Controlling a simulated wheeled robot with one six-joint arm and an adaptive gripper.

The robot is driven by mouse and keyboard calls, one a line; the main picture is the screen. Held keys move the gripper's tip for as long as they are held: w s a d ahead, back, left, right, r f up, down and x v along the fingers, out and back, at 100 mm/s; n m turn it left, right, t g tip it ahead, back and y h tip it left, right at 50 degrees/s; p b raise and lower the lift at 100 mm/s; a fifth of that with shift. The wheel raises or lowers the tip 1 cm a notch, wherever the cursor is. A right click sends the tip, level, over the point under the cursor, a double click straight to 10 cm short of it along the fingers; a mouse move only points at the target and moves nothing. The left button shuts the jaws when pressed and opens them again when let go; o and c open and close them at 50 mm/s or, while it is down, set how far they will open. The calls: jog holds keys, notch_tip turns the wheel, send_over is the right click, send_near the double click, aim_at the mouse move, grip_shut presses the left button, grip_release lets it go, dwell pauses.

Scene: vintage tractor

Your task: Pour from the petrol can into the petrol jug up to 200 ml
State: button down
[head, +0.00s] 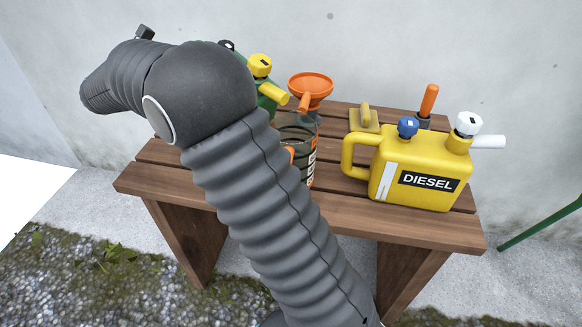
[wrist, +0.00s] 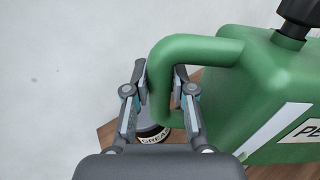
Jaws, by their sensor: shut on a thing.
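The green petrol can (wrist: 280,85) fills the right of the wrist view, with a black cap and a partly cut-off label. My gripper (wrist: 160,80) is shut on its handle. In the head view my arm hides most of the can; a green part (head: 269,101), a yellow cap and a yellow spout (head: 274,93) show. The spout points right and down, its tip just left of the orange funnel (head: 311,87).
A yellow diesel can (head: 415,170) stands on the right of the wooden table (head: 350,207). Behind it are a tan block-like thing (head: 364,121) and an orange-handled tool (head: 429,100). A grease tin (wrist: 153,134) shows beyond my gripper. A wall closes the back.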

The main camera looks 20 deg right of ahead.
jog(key=shift+r+m, duration=0.4)
jog(key=shift+r, duration=0.4)
jog(key=shift+s+r+m, duration=0.1)
jog(key=shift+m, duration=0.2)
jog(key=shift+s+d+r+m+p, duration=0.15)
jog(key=shift+r+m+p, duration=0.15)
jog(key=shift+r, duration=0.25)
jog(key=shift+s+d+r+m+p, duration=0.1)
jog(key=shift+r+m+p, duration=0.1)
jog(key=shift+r+m, duration=0.3)
dwell(5.8)
